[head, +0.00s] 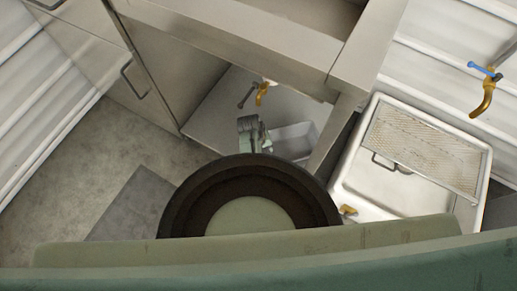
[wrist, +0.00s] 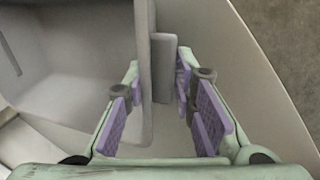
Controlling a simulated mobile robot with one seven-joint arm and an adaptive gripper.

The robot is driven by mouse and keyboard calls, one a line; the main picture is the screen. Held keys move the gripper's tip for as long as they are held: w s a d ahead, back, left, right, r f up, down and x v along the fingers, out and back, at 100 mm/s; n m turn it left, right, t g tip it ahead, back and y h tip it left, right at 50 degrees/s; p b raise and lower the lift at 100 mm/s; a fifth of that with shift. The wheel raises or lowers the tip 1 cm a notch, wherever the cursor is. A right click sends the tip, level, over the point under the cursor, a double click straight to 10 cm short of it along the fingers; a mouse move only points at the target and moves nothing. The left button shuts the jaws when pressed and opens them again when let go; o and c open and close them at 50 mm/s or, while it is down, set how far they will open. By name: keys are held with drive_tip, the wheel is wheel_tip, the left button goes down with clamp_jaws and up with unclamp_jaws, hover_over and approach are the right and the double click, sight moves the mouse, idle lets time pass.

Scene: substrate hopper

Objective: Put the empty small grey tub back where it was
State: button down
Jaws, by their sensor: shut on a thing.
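The small grey tub (head: 296,137) shows in the head view under the steel counter, just right of my gripper (head: 256,147). In the wrist view the tub (wrist: 75,75) fills the left side, and the part of its inside that shows is empty. My gripper (wrist: 162,85) is shut on the tub's side wall, with the wall between its purple pads. The tub's lower part is hidden, so I cannot tell whether it touches the surface below.
A steel counter (head: 230,32) overhangs the lower metal shelf (head: 208,118). A brass tap (head: 262,94) is close behind my gripper. A counter leg (head: 335,130) stands right of the tub. Further right is a sink (head: 350,185) with a perforated grate (head: 425,148). Floor is open at left.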

drive_tip(key=w+a+b, duration=0.1)
drive_tip(key=a+f+b, duration=0.1)
drive_tip(key=b, duration=0.1)
drive_tip(key=shift+w+a+f, duration=0.15)
drive_tip(key=shift+w+a, duration=0.2)
drive_tip(key=shift+w, duration=0.05)
drive_tip(key=c, duration=1.3)
unclamp_jaws()
drive_tip(key=shift+c, duration=0.2)
drive_tip(key=p+v, duration=0.1)
drive_tip(key=v, duration=1.1)
